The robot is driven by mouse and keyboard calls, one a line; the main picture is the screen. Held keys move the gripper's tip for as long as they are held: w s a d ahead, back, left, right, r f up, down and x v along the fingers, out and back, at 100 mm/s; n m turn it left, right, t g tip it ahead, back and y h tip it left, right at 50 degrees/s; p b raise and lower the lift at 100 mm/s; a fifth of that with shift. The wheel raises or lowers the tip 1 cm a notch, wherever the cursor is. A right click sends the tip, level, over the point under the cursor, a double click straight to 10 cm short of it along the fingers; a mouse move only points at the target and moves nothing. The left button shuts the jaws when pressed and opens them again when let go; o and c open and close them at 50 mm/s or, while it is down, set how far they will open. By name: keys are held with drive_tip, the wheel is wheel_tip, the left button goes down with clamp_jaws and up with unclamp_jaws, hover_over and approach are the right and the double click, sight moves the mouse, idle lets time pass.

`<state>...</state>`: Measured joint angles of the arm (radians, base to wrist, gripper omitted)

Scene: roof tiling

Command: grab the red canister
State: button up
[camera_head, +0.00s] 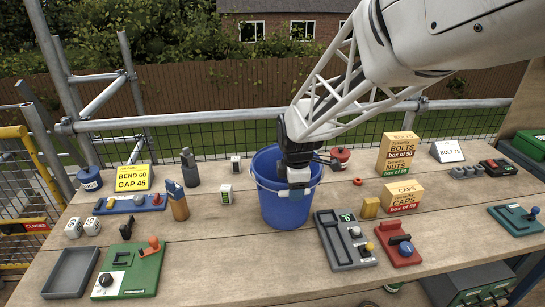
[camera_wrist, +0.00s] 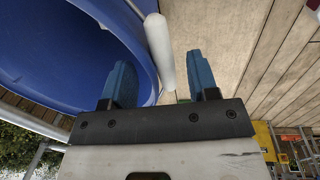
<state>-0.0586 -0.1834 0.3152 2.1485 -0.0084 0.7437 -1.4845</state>
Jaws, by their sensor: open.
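A small red canister (camera_head: 341,154) with a dark top stands on the bench just right of the blue bucket, partly behind my wrist in the head view. I cannot make it out in the wrist view. My gripper (camera_head: 297,190) points down at the blue bucket (camera_head: 270,205), in front of its opening. In the wrist view my two blue fingers (camera_wrist: 161,88) are spread apart. One finger overlaps the bucket (camera_wrist: 60,35), and the other is over the bench. A white rod-like piece (camera_wrist: 159,50) shows beyond the gap between them; I cannot tell whether it touches them.
Yellow bolt and cap boxes (camera_head: 396,153) stand right of the canister. A small red ring (camera_head: 358,181) lies before it. A grey tray of parts (camera_head: 343,240) and a red switch block (camera_head: 398,243) sit nearer the front. Bare bench (camera_head: 220,250) lies left of the bucket.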

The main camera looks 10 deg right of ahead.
wheel_tip(320, 180, up, 10)
drive_tip(key=s, duration=0.1)
drive_tip(key=shift+s+r, duration=0.15)
drive_tip(key=shift+r, duration=0.05)
idle(0.7)
drive_tip(key=s+d+m, duration=0.1)
drive_tip(key=s+m, duration=0.8)
drive_tip(key=s, duration=0.3)
drive_tip(key=s+d+m+t, duration=0.1)
drive_tip(key=s+d+m, duration=0.1)
drive_tip(key=s+m, duration=0.7)
drive_tip(key=s, duration=0.4)
drive_tip(key=shift+d+f, duration=0.2)
drive_tip(key=shift+d, duration=0.1)
drive_tip(key=o, duration=0.9)
drive_tip(key=shift+c, duration=0.2)
drive_tip(key=shift+w, duration=0.1)
drive_tip(key=shift+r, duration=0.15)
